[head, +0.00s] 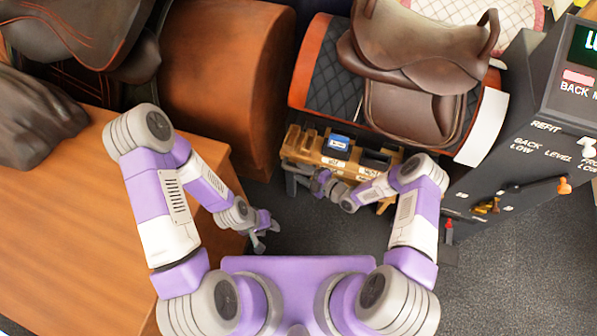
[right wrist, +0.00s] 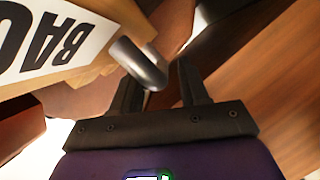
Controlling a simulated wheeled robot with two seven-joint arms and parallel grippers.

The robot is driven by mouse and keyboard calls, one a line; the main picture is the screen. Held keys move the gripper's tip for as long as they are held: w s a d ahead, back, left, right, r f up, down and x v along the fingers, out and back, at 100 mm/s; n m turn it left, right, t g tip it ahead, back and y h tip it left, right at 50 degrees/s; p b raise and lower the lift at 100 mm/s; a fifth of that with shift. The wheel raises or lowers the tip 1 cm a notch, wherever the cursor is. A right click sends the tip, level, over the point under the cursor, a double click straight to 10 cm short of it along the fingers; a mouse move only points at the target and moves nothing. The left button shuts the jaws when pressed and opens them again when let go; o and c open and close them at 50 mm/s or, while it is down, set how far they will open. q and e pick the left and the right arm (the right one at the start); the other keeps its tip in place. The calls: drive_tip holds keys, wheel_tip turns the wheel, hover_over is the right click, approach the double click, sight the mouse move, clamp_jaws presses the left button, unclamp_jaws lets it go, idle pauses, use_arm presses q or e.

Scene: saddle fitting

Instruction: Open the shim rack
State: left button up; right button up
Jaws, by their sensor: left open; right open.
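The shim rack (head: 300,150) is a low wooden unit with small labels on its front and a blue item (head: 337,143) on top. It stands in front of the saddle (head: 410,60). My right gripper (head: 320,187) is at its front left side. In the right wrist view, my right gripper (right wrist: 160,78) is open, with a grey metal handle (right wrist: 138,64) reaching between its fingers. Whether they touch it I cannot tell. A white label reading "BA" and part of another letter (right wrist: 45,38) is beside the handle. My left gripper (head: 262,230) is open and empty, near the table's right edge.
A wooden table (head: 60,230) fills the left, with a dark draped lump (head: 35,120) on it. A dark control panel (head: 530,150) with labels and an orange lever stands at the right. Carpeted floor (head: 300,230) is clear between my arms.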

drive_tip(key=shift+x, duration=1.1)
drive_tip(key=shift+c, duration=0.2)
clamp_jaws()
